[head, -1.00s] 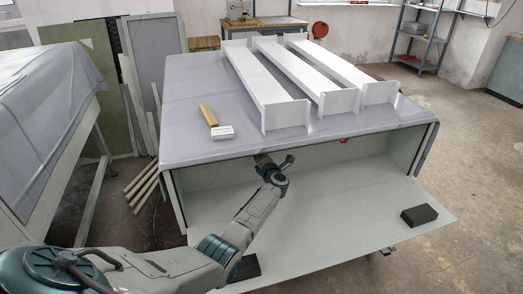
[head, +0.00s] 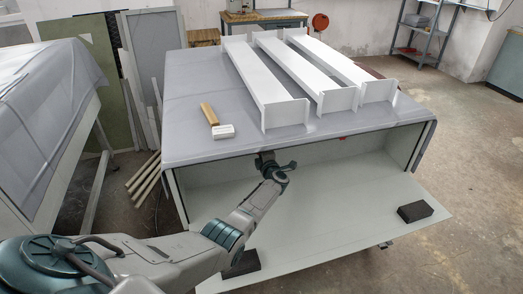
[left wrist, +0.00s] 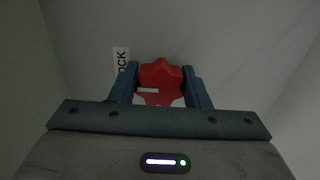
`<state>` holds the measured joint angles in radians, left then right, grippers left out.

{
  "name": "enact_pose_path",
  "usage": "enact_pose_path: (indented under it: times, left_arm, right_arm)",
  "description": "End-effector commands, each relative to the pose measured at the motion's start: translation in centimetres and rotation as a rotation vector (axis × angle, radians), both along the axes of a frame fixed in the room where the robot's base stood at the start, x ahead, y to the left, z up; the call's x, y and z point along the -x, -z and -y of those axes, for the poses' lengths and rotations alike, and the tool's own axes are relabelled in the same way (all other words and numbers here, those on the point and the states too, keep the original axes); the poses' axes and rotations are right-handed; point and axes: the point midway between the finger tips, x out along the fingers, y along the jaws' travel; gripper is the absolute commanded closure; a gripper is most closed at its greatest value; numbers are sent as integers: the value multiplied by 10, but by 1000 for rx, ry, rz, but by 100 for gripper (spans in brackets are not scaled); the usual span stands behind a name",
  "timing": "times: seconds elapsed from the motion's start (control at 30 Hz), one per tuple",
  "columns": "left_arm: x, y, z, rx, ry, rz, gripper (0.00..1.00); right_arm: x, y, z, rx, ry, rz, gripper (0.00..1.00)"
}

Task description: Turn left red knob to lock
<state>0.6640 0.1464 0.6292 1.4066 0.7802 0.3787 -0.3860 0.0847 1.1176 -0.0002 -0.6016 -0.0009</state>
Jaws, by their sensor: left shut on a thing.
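A red knob (left wrist: 160,82) with a lobed rim shows in the left wrist view, on a pale panel inside the machine's front opening. My left gripper (left wrist: 160,88) has one dark finger on each side of the knob and is shut on it. A white label (left wrist: 121,60) ending in "OCK" is partly hidden behind the left finger. In the head view my left gripper (head: 268,160) reaches under the top's front edge, and the knob is hidden there. My right gripper does not show.
The machine's grey top (head: 190,110) carries white beams (head: 268,80), a wooden-handled brush (head: 209,113) and a white block (head: 222,131). The lowered front flap (head: 330,220) has dark blocks (head: 415,212) on it. A bit of red (head: 341,138) shows under the top's edge at right.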

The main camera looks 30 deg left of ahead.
Motion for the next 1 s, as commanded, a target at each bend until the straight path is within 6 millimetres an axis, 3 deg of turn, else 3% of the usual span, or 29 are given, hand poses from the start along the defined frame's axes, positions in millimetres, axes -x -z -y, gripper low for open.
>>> enact_pose_path:
  times: [0.37, 0.4, 0.5, 0.9, 1.0]
  left_arm:
    - [0, 1, 0, -5, 0, -5, 80]
    - [0, 1, 0, -5, 0, -5, 54]
    - [0, 1, 0, -4, 0, -5, 36]
    - [4, 0, 5, -3, 1, -4, 36]
    - [12, -1, 14, -3, 1, -3, 36]
  right_arm:
    - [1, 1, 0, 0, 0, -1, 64]
    - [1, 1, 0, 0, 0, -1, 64]
    - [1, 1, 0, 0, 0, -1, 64]
    - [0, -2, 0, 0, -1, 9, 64]
    - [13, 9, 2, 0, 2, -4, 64]
